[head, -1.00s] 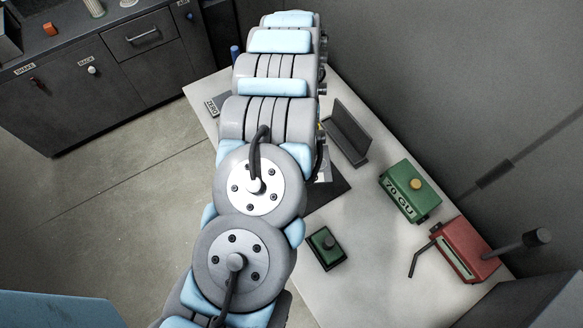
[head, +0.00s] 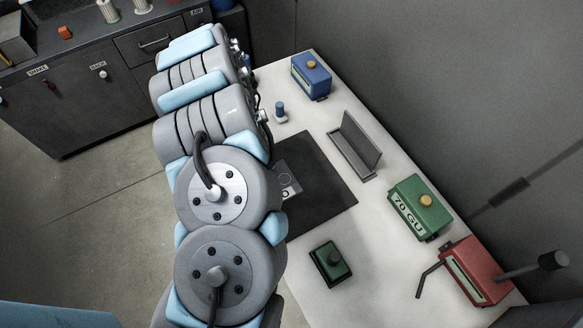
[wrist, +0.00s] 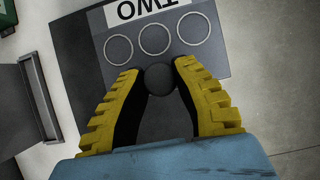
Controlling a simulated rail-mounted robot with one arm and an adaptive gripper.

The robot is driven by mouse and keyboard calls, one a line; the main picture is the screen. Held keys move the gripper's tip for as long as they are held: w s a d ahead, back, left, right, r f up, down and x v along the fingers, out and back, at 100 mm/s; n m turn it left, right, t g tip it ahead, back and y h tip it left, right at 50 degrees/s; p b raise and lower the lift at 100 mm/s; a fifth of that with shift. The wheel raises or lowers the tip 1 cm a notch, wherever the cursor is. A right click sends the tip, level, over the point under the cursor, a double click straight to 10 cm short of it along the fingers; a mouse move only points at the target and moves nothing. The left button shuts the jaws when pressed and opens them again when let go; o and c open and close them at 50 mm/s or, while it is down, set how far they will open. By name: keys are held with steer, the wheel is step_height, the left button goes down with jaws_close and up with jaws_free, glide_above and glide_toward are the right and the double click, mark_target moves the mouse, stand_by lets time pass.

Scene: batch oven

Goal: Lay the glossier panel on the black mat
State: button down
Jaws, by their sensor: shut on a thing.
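In the wrist view a grey panel (wrist: 205,50) bears a white label reading TWO, upside down, and three pale rings. My gripper (wrist: 160,78), with yellow fingers, is shut on a dark round knob on this panel. The black mat (head: 325,190) lies on the bench in the head view; a small part of the panel (head: 288,181) shows over its left side, beside my arm. The mat also shows beside the panel in the wrist view (wrist: 65,75). I cannot tell whether the panel touches it. My arm hides the gripper in the head view. No second panel is clearly visible.
A dark angled stand (head: 356,145) is right of the mat. A green 70 GU box (head: 418,208), a red device (head: 477,270) with rods, a small green block (head: 330,263) and a blue box (head: 311,76) stand on the bench. A blue peg (head: 280,111) is behind the mat.

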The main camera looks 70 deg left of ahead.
steer(key=shift+w+a+f+b, duration=0.2)
steer(key=shift+w+a+b, duration=0.25)
steer(key=shift+w+b, duration=0.1)
steer(key=shift+w+f, duration=0.1)
steer(key=shift+w, duration=0.05)
steer(key=shift+w+f+b, duration=0.1)
steer(key=shift+f+b, duration=0.05)
steer(key=shift+b, duration=0.3)
steer(key=shift+w+a+f+b, duration=0.15)
steer(key=shift+w+f+b, duration=0.15)
steer(key=shift+b, duration=0.25)
steer(key=shift+w+a+f+b, duration=0.6)
steer(key=shift+w+f+b, duration=0.45)
steer(key=shift+w, duration=0.2)
steer(key=shift+w+a+f+b, duration=0.55)
steer(key=shift+w+f+b, duration=0.35)
steer(key=shift+w+f, duration=0.35)
steer(key=shift+w+a+f+b, duration=0.6)
steer(key=shift+w+f+b, duration=0.4)
steer(key=shift+w, duration=0.3)
steer(key=shift+f, duration=0.1)
